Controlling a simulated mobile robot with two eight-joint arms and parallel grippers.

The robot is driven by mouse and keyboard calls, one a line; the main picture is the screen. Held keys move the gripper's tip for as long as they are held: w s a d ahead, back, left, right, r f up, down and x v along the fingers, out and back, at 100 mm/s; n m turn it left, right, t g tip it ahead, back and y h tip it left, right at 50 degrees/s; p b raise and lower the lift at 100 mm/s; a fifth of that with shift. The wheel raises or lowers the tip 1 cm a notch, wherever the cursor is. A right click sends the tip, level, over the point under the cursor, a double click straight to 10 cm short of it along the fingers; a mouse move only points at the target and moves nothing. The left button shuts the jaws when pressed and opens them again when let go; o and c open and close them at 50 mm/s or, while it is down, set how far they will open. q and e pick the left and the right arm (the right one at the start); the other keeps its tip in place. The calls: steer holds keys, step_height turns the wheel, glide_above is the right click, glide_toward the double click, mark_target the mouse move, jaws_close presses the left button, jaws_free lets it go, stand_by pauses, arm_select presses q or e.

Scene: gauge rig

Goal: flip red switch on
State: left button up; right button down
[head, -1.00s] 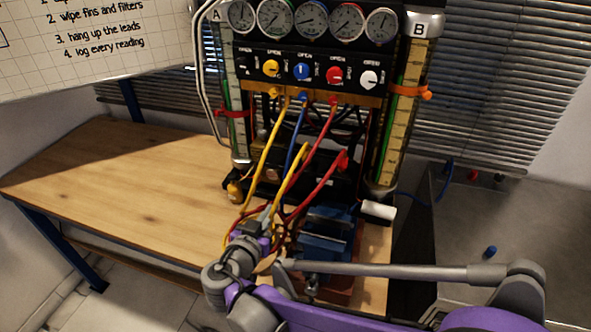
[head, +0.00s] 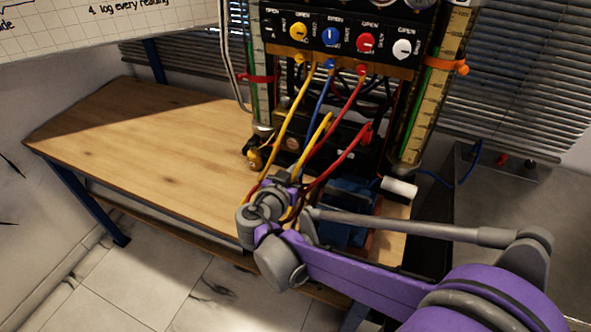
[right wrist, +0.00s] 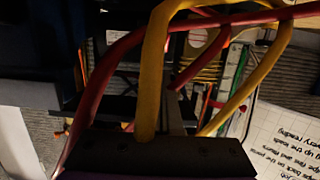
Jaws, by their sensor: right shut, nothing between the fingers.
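A red knob (head: 366,43) sits on the black panel (head: 345,47) of the gauge rig, between a blue knob (head: 331,36) and a white knob (head: 405,49). I cannot make out a separate red switch. My right gripper (head: 284,179) is low in front of the rig, among the hoses and well below the knobs. In the right wrist view its dark body and a grey finger (right wrist: 175,118) show, shut and empty, with yellow and red hoses crossing close in front. Its tips are partly hidden by hoses. My left gripper is not in view.
Yellow (head: 290,125), blue (head: 321,108) and red (head: 350,100) hoses hang from the panel. A blue vise (head: 350,195) and a white cylinder (head: 399,187) are right of my gripper. The wooden bench (head: 150,140) is clear on the left.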

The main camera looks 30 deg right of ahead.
mark_target(315, 145)
steer(key=x, duration=0.9)
steer(key=shift+w+d, duration=0.2)
steer(key=shift+d, duration=0.1)
steer(key=shift+w+d+g+p, duration=0.2)
steer(key=shift+d+g+p, duration=0.05)
steer(key=shift+g+p, duration=0.1)
steer(key=shift+r, duration=0.1)
